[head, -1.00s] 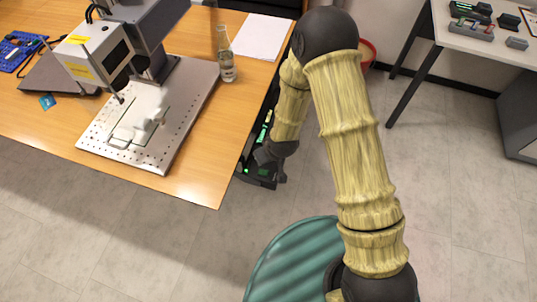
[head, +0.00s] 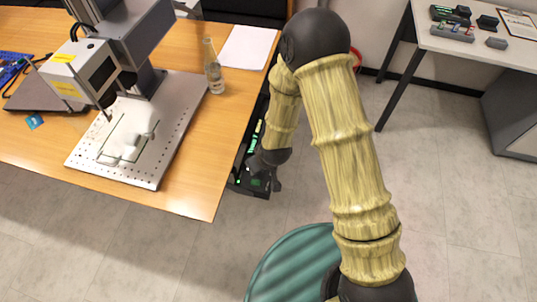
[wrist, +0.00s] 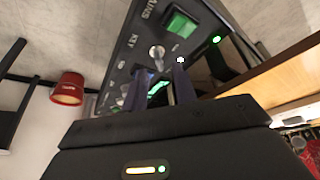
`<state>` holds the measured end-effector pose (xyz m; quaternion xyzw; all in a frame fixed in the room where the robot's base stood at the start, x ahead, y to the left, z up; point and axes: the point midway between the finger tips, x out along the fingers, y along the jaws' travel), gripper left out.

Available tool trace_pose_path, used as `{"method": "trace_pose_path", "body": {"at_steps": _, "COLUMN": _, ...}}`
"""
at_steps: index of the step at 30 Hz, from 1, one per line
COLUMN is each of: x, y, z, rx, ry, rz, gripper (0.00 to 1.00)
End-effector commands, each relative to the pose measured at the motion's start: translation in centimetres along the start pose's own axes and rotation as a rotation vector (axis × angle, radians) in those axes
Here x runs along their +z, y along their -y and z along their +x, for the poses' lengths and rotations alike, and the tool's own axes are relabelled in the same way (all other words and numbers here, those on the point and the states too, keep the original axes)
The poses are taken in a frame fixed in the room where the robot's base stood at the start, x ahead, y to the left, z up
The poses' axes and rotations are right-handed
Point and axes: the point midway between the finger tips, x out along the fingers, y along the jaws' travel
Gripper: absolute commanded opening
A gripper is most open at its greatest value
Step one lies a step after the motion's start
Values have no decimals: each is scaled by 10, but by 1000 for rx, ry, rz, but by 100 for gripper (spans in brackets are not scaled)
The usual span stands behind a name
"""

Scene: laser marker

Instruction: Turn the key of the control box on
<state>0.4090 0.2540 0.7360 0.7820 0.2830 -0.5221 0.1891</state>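The black control box (wrist: 133,40) fills the upper middle of the wrist view, tilted. Its panel carries a lit green MAINS switch (wrist: 181,25), KEY lettering and a silver key switch (wrist: 157,52). My gripper (wrist: 159,88) has its two dark fingers apart, pointing at the panel just below the key switch in the picture. A bright green-lit part shows between the fingers, and I see nothing clamped. In the head view the box (head: 243,180) stands beside the desk's right edge, partly hidden by my arm, with my gripper (head: 264,180) at its near end.
The wooden desk (head: 190,190) with the laser marker (head: 100,60) and a glass bottle (head: 213,68) is left of the box. A red bin (wrist: 67,88) stands on the floor. Open floor lies right of my arm, before a grey table (head: 455,45).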

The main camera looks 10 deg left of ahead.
Motion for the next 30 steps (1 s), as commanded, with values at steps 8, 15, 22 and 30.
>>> {"method": "trace_pose_path", "body": {"at_steps": 8, "x": -1, "y": -1, "z": -47, "rx": 1, "ry": -3, "rz": 2, "gripper": 28}}
{"method": "trace_pose_path", "body": {"at_steps": 15, "x": -2, "y": -2, "z": -85, "rx": 2, "ry": -5, "rz": 3, "gripper": 28}}
{"method": "trace_pose_path", "body": {"at_steps": 22, "x": -2, "y": -2, "z": -120, "rx": 2, "ry": -4, "rz": 4, "gripper": 28}}
{"method": "trace_pose_path", "body": {"at_steps": 30, "x": -1, "y": -2, "z": -148, "rx": 2, "ry": -2, "rz": 5, "gripper": 28}}
